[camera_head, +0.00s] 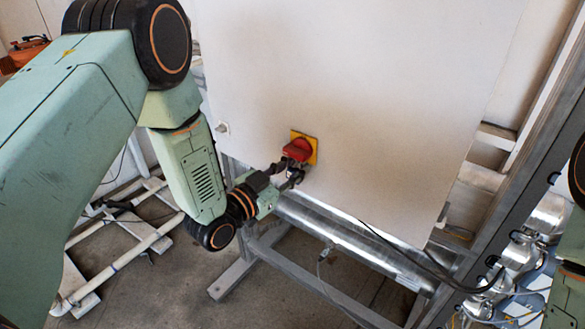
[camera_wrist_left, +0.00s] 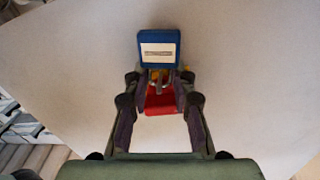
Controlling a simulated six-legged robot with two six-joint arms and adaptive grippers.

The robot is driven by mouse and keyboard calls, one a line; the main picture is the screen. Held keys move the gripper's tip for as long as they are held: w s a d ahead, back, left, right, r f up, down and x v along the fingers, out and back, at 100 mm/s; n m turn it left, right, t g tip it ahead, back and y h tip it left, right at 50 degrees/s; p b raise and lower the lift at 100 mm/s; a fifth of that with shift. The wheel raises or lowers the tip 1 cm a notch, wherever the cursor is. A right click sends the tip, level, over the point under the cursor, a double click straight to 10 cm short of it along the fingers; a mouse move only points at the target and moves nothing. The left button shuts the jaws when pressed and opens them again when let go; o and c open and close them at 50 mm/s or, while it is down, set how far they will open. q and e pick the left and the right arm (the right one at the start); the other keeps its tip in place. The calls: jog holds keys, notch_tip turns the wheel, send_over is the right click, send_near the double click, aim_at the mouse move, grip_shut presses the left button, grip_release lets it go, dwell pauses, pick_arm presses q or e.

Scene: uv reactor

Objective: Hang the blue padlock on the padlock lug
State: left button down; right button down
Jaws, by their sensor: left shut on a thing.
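The blue padlock (camera_wrist_left: 158,48) with a white label shows in the left wrist view, its metal shackle (camera_wrist_left: 158,77) pointing down in the picture toward the red switch handle (camera_wrist_left: 160,103). My left gripper (camera_wrist_left: 158,88) is shut on the padlock, its fingers either side of the shackle region. In the head view my left gripper (camera_head: 293,176) is just below the red handle (camera_head: 297,150) on its yellow plate (camera_head: 308,139). The padlock is not clear there. The lug is largely hidden, and I cannot tell whether the shackle passes through it. My right gripper is not in view.
The white cabinet panel (camera_head: 400,110) stands behind the switch, with a small knob (camera_head: 222,128) at left. A metal frame (camera_head: 265,255) and a cable (camera_head: 400,250) lie below. Metal reactor parts (camera_head: 515,255) stand at right. Pale pipes (camera_head: 130,250) stand on the floor at left.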

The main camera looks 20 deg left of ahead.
pick_arm(q)
jog(key=c, duration=1.5)
grip_release()
jog(key=o, duration=0.5)
jog(key=shift+a, duration=0.1)
jog(key=shift+c, duration=0.2)
jog(key=shift+s, duration=0.1)
jog(key=v, duration=1.1)
jog(key=shift+s, duration=0.35)
jog(key=shift+a, duration=0.1)
